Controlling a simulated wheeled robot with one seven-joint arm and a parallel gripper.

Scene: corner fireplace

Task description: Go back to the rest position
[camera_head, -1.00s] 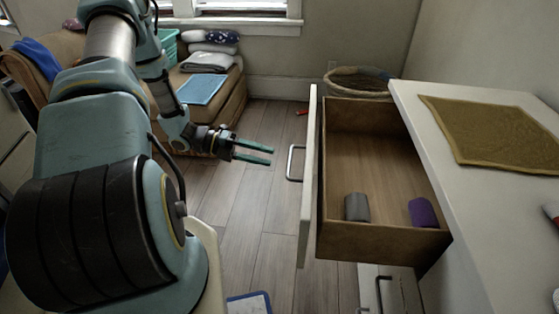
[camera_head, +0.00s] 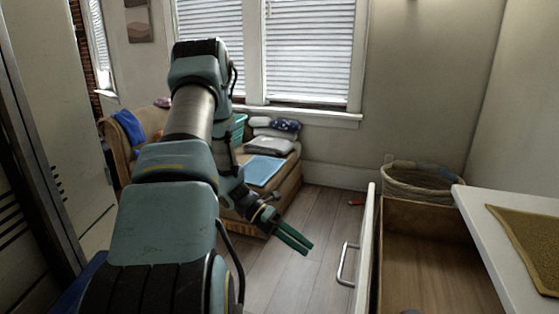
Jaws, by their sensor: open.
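My gripper (camera_head: 294,238) is open and empty. It points to the right and slightly down, in the air over the wood floor. It is left of the open drawer's metal handle (camera_head: 346,264) and apart from it. My arm is folded upright on the left side of the view. The open drawer (camera_head: 425,250) stands at the lower right, and only the top of a grey item (camera_head: 412,311) shows inside it at the bottom edge.
A white counter (camera_head: 480,225) with a brown mat (camera_head: 530,245) is at the right. A wicker basket (camera_head: 420,184) stands behind the drawer. A small red thing (camera_head: 356,203) lies on the floor. Floor between gripper and drawer is clear.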

